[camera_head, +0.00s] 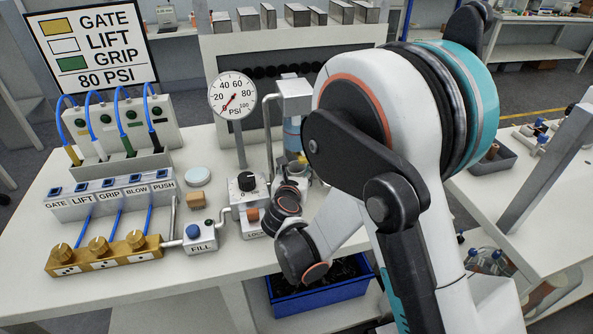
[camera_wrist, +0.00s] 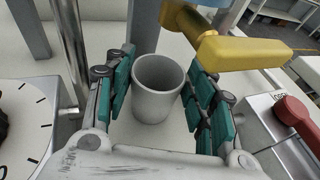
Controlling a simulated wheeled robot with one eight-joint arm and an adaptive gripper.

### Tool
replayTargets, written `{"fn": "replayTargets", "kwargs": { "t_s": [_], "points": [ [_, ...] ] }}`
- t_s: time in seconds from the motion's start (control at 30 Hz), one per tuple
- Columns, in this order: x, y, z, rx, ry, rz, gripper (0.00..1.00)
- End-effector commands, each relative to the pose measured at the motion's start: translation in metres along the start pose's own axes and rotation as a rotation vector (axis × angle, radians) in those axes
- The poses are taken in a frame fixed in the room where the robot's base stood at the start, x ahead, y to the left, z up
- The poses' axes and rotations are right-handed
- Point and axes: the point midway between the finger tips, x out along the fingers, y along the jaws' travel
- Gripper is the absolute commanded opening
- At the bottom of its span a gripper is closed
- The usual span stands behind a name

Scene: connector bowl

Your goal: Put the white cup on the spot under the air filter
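The white cup (camera_wrist: 153,104) stands upright in the wrist view, its open mouth facing up and looking empty. My gripper (camera_wrist: 158,84) has its teal pads on the left and right sides of the cup, very close to its rim. Whether they touch it cannot be told. The air filter (camera_head: 291,131), with a blue clear bowl, stands behind the valves in the head view. My arm hides the cup and gripper there. The spot under the filter cannot be made out.
A yellow fitting (camera_wrist: 235,51) juts out close to the right pad and behind the cup. A dial (camera_wrist: 22,117) is at left and a red lever (camera_wrist: 297,122) at right. In the head view, a pressure gauge (camera_head: 234,96) and a knob box (camera_head: 247,189) stand left of my arm.

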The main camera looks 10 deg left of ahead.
Motion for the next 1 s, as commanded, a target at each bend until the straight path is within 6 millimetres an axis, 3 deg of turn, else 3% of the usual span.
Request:
{"fn": "replayTargets", "kwargs": {
  "t_s": [0.47, 0.57, 1.0],
  "points": [
    [-0.002, 0.000, 0.003, 0.000, 0.000, 0.000, 0.67],
    [-0.013, 0.001, 0.003, -0.001, 0.000, 0.002, 0.67],
    [-0.099, 0.001, 0.002, -0.001, 0.000, 0.003, 0.67]
  ]
}}
